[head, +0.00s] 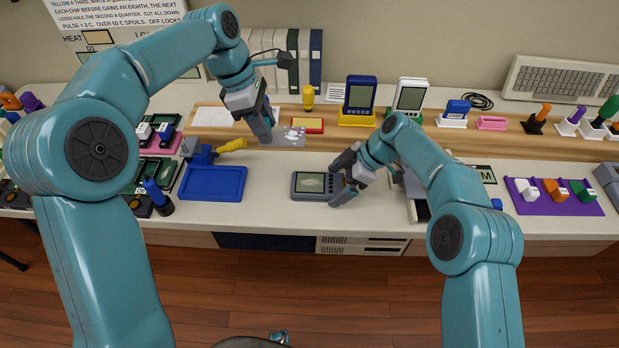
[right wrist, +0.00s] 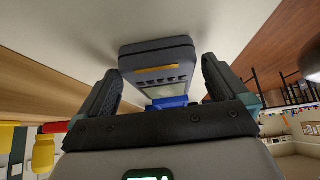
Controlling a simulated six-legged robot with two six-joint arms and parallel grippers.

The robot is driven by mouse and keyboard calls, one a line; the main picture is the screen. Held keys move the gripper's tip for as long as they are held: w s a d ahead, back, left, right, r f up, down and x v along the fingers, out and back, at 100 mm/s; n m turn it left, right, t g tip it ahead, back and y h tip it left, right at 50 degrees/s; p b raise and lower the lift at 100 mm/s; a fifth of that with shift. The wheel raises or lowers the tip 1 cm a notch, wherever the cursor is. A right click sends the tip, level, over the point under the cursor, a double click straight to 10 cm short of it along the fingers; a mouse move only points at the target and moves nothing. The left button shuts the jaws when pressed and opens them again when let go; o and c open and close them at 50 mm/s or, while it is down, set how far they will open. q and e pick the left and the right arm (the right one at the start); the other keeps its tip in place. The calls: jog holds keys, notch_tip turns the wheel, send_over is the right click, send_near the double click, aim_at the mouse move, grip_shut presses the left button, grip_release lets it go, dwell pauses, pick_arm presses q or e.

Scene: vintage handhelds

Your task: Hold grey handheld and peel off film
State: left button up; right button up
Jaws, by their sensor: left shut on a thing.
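The grey handheld (head: 311,185) lies on the bench in front of my right gripper, its greenish screen facing up. My right gripper (head: 336,183) has its fingers set apart at the handheld's right end. In the right wrist view the handheld (right wrist: 157,57) sits between the fingertips with narrow gaps at its sides. My left gripper (head: 270,138) is shut on a clear, greyish film (head: 291,136) with white marks, over the wooden ledge to the upper left of the handheld.
A blue tray (head: 213,184) and a yellow-handled tool (head: 231,145) are to the left. A red-framed yellow pad (head: 308,125) is beside the film. Handhelds on stands (head: 359,98) line the back. A purple rack (head: 553,203) is at the right. Bench in front of the handheld is clear.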

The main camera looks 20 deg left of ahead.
jog(key=v, duration=0.7)
jog(key=shift+d+r, duration=0.15)
jog(key=shift+r, duration=0.05)
jog(key=shift+w, duration=0.1)
jog(key=v, duration=0.7)
jog(key=shift+d+r, duration=0.15)
jog(key=shift+r, duration=0.05)
dwell(0.5)
